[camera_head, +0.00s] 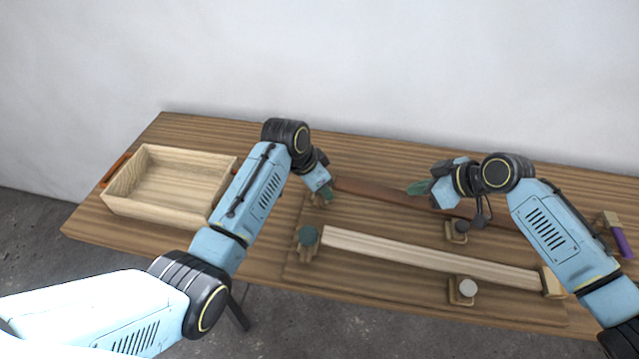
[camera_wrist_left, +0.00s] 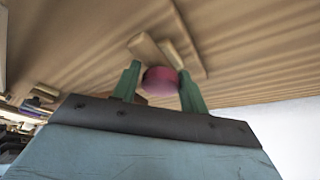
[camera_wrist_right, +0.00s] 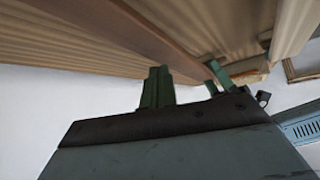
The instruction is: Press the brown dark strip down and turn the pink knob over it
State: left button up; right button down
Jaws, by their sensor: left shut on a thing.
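The brown dark strip (camera_head: 372,191) lies along the back of the board, and its underside or edge crosses the right wrist view (camera_wrist_right: 135,32). My left gripper (camera_head: 326,192) is at the strip's left end. In the left wrist view the pink knob (camera_wrist_left: 161,80) sits between its green fingers, which are shut on it; a wooden block shows beyond. The head view hides the knob behind the gripper.
A pale strip (camera_head: 425,258) lies in front, with a teal knob (camera_head: 308,237) at its left end. A dark knob (camera_head: 461,226) and a pale grey knob (camera_head: 468,288) stand on blocks. A wooden tray (camera_head: 165,185) is at left, a purple handle (camera_head: 621,243) at right.

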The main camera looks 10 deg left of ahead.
jog(key=shift+f, duration=0.15)
pick_arm(q)
jog(key=shift+a, duration=0.1)
pick_arm(e)
jog(key=shift+f, duration=0.95)
pick_arm(q)
jog(key=o, duration=0.8)
pick_arm(e)
jog(key=shift+s+f, duration=0.1)
jog(key=shift+f, duration=0.05)
pick_arm(q)
jog(key=shift+o, duration=1.3)
pick_arm(e)
jog(key=shift+a, duration=0.1)
pick_arm(q)
jog(key=shift+r, duration=0.1)
